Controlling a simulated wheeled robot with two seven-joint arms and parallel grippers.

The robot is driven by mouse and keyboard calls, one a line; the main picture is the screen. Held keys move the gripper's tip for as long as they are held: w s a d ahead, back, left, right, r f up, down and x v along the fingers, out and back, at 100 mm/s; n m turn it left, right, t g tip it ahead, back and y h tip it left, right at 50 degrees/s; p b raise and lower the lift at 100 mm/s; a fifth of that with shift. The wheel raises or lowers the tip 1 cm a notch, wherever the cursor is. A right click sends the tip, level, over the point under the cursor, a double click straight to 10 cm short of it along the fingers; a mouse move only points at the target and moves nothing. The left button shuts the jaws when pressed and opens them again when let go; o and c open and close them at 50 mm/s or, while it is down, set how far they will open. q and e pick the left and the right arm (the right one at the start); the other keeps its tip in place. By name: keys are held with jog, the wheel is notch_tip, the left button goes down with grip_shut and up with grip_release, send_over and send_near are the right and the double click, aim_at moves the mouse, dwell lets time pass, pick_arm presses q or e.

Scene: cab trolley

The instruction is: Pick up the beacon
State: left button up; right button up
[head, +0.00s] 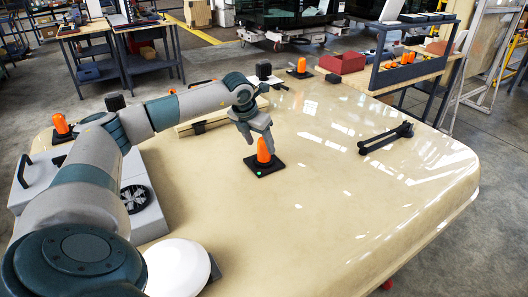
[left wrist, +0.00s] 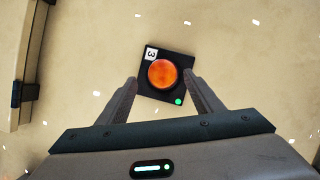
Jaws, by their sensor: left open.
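An orange beacon (head: 263,150) on a square black base stands upright on the beige table top near its middle. In the left wrist view the beacon (left wrist: 164,73) shows from above, with a white label marked 3 and a green dot on its base. My left gripper (head: 258,140) is open just above and behind the beacon, pointing down. In the left wrist view the left gripper's two fingers (left wrist: 160,84) lie on either side of the beacon's near part, with visible gaps. Contact does not show. My right gripper is in neither view.
Another orange beacon (head: 301,65) stands at the table's back edge and one (head: 61,124) at the left. A black handle-like bar (head: 386,138) lies to the right. A grey case (head: 146,205) and a white round dome (head: 178,268) stand at the left front. The front right table top is clear.

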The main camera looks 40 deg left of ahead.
aim_at(264, 151)
pick_arm(q)
jog(key=shift+w+d+f+p, duration=0.15)
jog(key=shift+w+f+p, duration=0.15)
jog(key=shift+f+p, duration=0.25)
jog(key=p+x, duration=0.1)
jog(key=x, duration=0.2)
jog(key=shift+s+d+p, duration=0.1)
jog(key=shift+d+p, duration=0.05)
jog(key=shift+p, duration=0.15)
jog(key=shift+f, duration=0.35)
jog(key=shift+c, duration=0.3)
jog(key=c, duration=0.9)
